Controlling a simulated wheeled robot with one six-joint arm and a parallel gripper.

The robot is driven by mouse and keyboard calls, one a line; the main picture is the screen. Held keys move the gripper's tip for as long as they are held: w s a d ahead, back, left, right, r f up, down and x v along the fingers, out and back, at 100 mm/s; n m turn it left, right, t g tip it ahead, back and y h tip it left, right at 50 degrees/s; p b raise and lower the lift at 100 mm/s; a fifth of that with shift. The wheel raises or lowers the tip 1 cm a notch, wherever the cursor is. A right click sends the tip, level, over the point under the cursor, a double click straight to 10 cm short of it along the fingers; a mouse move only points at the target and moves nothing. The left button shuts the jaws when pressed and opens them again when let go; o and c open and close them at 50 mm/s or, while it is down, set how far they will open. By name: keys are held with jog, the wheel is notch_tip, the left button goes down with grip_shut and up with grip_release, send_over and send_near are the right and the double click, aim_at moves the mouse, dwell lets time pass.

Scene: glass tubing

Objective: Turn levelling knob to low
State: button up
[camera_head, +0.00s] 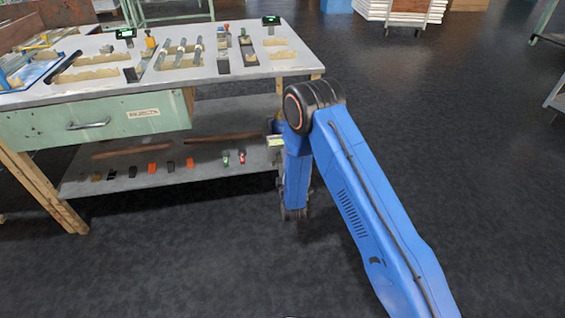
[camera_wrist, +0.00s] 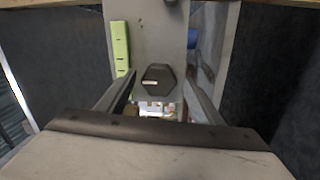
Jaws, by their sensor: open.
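The levelling knob (camera_wrist: 158,80) is a dark hexagonal knob with a short, roughly horizontal white mark on the left part of its face. It sits on a grey plate (camera_wrist: 147,35) in the wrist view. My gripper (camera_wrist: 160,72) is open, with one finger on each side of the knob and a visible gap at both sides. I cannot tell how far the fingertips reach along the knob. In the head view my blue arm hides the knob and the gripper, at the right end of the workbench (camera_head: 205,85).
A yellow-green strip (camera_wrist: 120,45) runs along the plate's left edge, and a blue part (camera_wrist: 193,38) is at its right. The bench top holds glass tubes (camera_head: 181,50) and wooden blocks. A lower shelf (camera_head: 130,181) carries small parts.

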jog(key=v, duration=1.7)
jog(key=shift+d+r, duration=0.1)
jog(key=shift+d, duration=0.05)
jog(key=w+d+r+m+g+h, duration=0.1)
jog(key=w+d+r+m+g, duration=0.1)
jog(key=w+d+r+m, duration=0.3)
jog(key=w+d+r+m+g+h, duration=0.1)
jog(key=w+r+m+g, duration=0.1)
jog(key=r, duration=0.5)
jog(key=s+d+r+m+g, duration=0.4)
jog(key=d+r, duration=0.4)
jog(key=r, duration=0.5)
jog(key=s+d+r+m+g, duration=0.2)
jog(key=s+d, duration=0.4)
jog(key=s, duration=0.6)
jog(key=s+d+r+m+g+h, duration=0.1)
jog(key=s+d+r, duration=0.4)
jog(key=s, duration=0.8)
jog(key=s+d+r+m+g+h, duration=0.1)
jog(key=s+d+r+m, duration=0.3)
jog(key=s, duration=0.9)
jog(key=d+m+g, duration=0.1)
jog(key=d, duration=0.2)
jog(key=shift+r+g, duration=0.25)
jog(key=shift+g, duration=0.15)
